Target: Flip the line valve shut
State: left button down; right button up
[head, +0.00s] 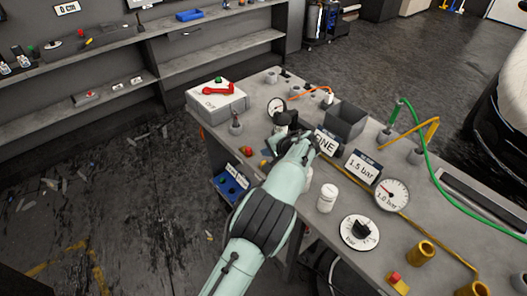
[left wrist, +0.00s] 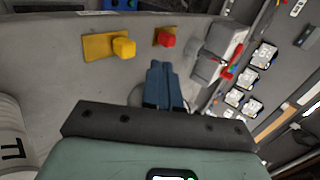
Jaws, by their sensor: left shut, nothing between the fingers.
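A red lever (head: 218,89) lies across the top of a pale box (head: 207,101) with dark lettering, at the far left corner of the bench; it looks like the valve handle, though the lettering is too small to read. In the left wrist view the red lever (left wrist: 232,66) shows to the right, beyond the fingertips. My left gripper (left wrist: 165,68) is shut and empty, its blue-grey fingers over the bench near a red knob (left wrist: 167,40). It is apart from the lever. In the head view my left arm hides much of the hand. My right gripper is not in view.
A yellow knob (left wrist: 124,47) sits on a yellow plate near the red one. Shelves (head: 150,80) stand behind an open floor gap.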

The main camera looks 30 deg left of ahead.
aim_at(251, 153)
pick_arm(q)
jog(key=p+x, duration=0.1)
jog(key=x, duration=0.7)
jog(key=shift+w+a+f, duration=0.1)
jog(key=shift+a+f, duration=0.1)
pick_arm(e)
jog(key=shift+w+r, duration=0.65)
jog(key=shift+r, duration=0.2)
